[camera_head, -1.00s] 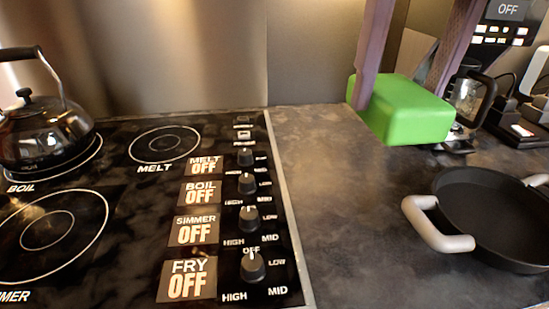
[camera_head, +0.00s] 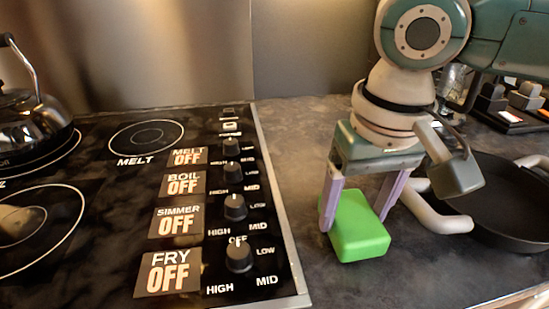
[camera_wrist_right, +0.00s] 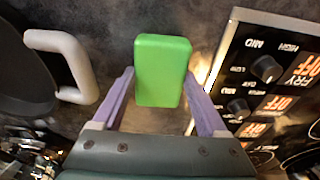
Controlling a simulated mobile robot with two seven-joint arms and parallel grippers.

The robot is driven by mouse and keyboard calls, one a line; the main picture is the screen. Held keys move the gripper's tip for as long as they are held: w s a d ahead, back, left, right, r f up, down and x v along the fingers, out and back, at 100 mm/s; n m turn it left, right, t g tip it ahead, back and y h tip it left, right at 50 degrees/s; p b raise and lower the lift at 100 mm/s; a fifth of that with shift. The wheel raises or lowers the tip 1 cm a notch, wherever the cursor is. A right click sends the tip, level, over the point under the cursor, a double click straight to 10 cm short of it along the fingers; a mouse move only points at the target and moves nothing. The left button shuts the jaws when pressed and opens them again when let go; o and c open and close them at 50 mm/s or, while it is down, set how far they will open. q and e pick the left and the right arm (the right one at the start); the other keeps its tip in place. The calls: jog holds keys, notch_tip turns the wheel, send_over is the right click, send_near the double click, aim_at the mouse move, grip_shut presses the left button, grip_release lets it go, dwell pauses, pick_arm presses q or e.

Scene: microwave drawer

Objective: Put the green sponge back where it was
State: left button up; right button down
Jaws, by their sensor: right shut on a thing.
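The green sponge (camera_head: 358,230) is a bright green block between the purple fingers of my right gripper (camera_head: 355,215) in the head view. My right gripper is shut on it and points down, with the sponge at or just above the dark counter; I cannot tell whether it touches. In the right wrist view the sponge (camera_wrist_right: 162,70) sits between the two fingers (camera_wrist_right: 160,88), its far end sticking out past them. My left gripper is not in view.
The stove (camera_head: 60,265) with its knobs lies left of the sponge, its metal edge (camera_head: 283,225) close by. A kettle (camera_head: 30,120) stands on it. A black pan (camera_head: 505,205) with pale handles is close on the right. The counter (camera_head: 345,285) is clear in front.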

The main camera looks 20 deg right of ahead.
jog(key=shift+f, duration=0.25)
jog(key=shift+f, duration=0.1)
grip_release()
